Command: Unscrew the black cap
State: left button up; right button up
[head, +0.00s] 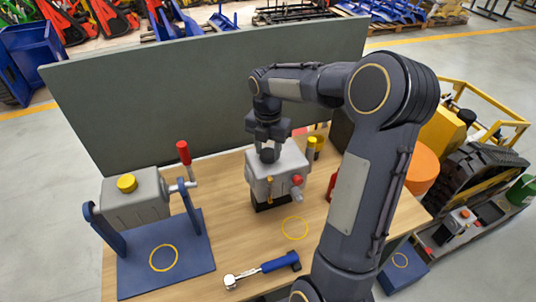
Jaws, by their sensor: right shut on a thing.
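A grey boxy unit (262,172) with a black base stands on the wooden table. It has a red knob and a grey stub at its front right and a small orange-brown handle on its front. My right gripper (268,151) points down onto the top of this unit. It is shut on the black cap, which shows only as a dark round shape between and below the fingers. The fingers and wrist hide most of the cap, so its thread cannot be seen. My left gripper is not in view.
A grey tank (135,203) with a yellow cap and a red-handled lever sits on a blue stand at left. A blue-handled tool (262,268) lies at the front. A yellow ring (295,228) marks bare table. A dark green panel (200,95) stands behind. A yellow-topped container (315,147) is close behind the unit.

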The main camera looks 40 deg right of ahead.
jog(key=n, duration=0.3)
jog(key=shift+n, duration=0.3)
jog(key=n, duration=0.5)
jog(key=o, duration=0.9)
